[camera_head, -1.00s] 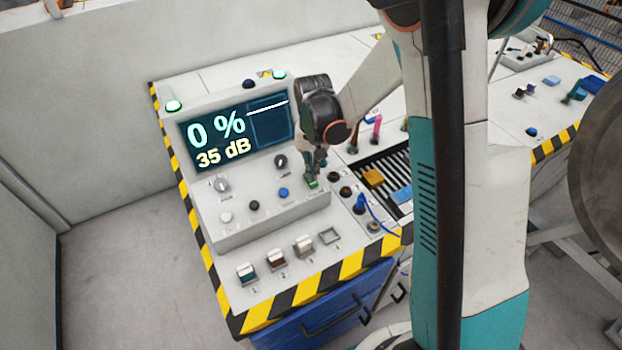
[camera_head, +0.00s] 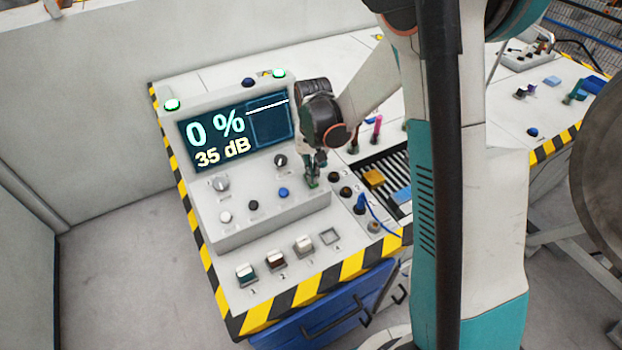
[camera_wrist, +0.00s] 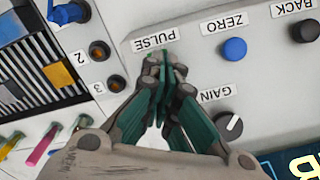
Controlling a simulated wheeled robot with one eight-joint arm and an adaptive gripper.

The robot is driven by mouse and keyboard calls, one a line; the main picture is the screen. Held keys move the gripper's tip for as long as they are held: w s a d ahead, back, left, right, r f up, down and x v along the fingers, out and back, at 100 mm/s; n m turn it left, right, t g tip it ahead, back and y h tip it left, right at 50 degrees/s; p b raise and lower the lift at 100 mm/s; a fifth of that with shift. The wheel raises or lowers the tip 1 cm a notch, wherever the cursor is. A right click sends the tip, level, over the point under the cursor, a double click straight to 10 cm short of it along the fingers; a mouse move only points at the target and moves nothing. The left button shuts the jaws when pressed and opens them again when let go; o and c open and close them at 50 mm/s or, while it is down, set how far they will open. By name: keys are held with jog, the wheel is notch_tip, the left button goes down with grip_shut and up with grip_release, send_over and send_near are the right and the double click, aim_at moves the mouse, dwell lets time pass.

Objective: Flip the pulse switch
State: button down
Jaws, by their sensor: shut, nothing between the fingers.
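The pulse switch sits at the right end of the console's sloped panel. In the wrist view its PULSE label (camera_wrist: 152,40) shows just past my fingertips; the switch itself is mostly hidden behind them, so its position cannot be told. My gripper (camera_wrist: 167,72) has its green fingers closed together with nothing between them, the tips at or very near the switch. In the head view my gripper (camera_head: 313,178) points down at the panel's right end. Whether the tips touch the switch is unclear.
The display (camera_head: 235,135) reads 0 % and 35 dB. Beside the gripper are the blue ZERO button (camera_wrist: 233,49) and the GAIN knob (camera_wrist: 229,126). Black round sockets (camera_head: 345,191) and a blue plug (camera_head: 360,204) with a cable lie to the right.

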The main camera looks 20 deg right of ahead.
jog(key=shift+f+b, duration=0.45)
jog(key=shift+f, duration=0.15)
dwell(0.4)
notch_tip(320, 180, up, 7)
jog(key=p, duration=0.4)
dwell(0.4)
jog(key=shift+r, duration=0.1)
dwell(0.4)
jog(key=s+r+n+t, duration=0.2)
jog(key=s+r+t, duration=0.1)
jog(key=s+r, duration=0.8)
jog(key=s+r+n+t+b, duration=0.1)
jog(key=s+r+t, duration=0.3)
jog(key=s, duration=0.6)
jog(key=shift+s+r+n+b, duration=0.2)
jog(key=shift+r+n+b, duration=0.15)
jog(key=shift+r, duration=0.4)
